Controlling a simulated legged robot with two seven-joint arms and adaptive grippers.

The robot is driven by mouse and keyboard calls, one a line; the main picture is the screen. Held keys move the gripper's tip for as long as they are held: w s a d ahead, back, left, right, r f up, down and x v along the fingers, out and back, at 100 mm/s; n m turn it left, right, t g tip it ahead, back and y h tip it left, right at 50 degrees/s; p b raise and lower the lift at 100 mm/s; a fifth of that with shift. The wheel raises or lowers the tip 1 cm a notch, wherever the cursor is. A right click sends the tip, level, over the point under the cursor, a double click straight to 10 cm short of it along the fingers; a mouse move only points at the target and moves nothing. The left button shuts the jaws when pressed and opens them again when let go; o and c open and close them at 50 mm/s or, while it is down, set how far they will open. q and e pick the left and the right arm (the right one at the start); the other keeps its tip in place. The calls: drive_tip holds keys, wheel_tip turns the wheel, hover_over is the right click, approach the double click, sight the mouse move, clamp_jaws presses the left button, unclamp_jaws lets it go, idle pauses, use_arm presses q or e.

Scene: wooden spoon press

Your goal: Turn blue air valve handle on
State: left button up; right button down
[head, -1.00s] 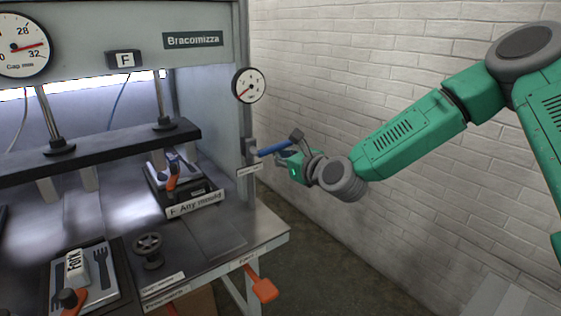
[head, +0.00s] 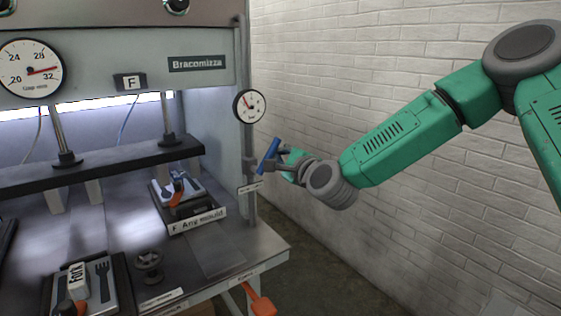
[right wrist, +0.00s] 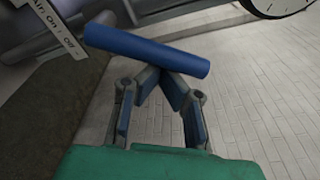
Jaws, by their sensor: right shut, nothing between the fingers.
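The blue air valve handle (head: 268,156) is on the right post of the press, steeply tilted and close to upright in the head view. In the right wrist view the handle (right wrist: 147,49) lies across the top, just beyond the fingertips. My right gripper (head: 279,164) is at the right side of the handle. In the wrist view its fingers (right wrist: 158,74) are shut with nothing between them, and the tips are against or very near the handle's underside. An air On/Off label (right wrist: 60,28) shows at the upper left there. My left gripper is not in view.
A small round gauge (head: 249,106) is above the handle. The press table (head: 215,255) holds a mould (head: 190,205), a fork mould (head: 88,285) and a small handwheel (head: 149,262). An orange lever (head: 258,300) hangs below its edge. A white brick wall (head: 400,60) stands right.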

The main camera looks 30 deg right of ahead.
sight(269, 157)
drive_tip(key=a+n, duration=0.1)
drive_tip(key=a+r+n, duration=0.1)
drive_tip(key=n, duration=0.1)
drive_tip(key=a+n, duration=0.1)
drive_tip(key=shift+r+n+t, duration=0.3)
drive_tip(key=shift+r+n, duration=0.1)
drive_tip(key=shift+s+a+r+n, duration=0.1)
drive_tip(key=shift+a+n, duration=0.05)
drive_tip(key=shift+n, duration=0.25)
drive_tip(key=shift+d+n, duration=0.25)
drive_tip(key=shift+n, duration=0.05)
drive_tip(key=shift+a, duration=0.3)
drive_tip(key=shift+d, duration=0.1)
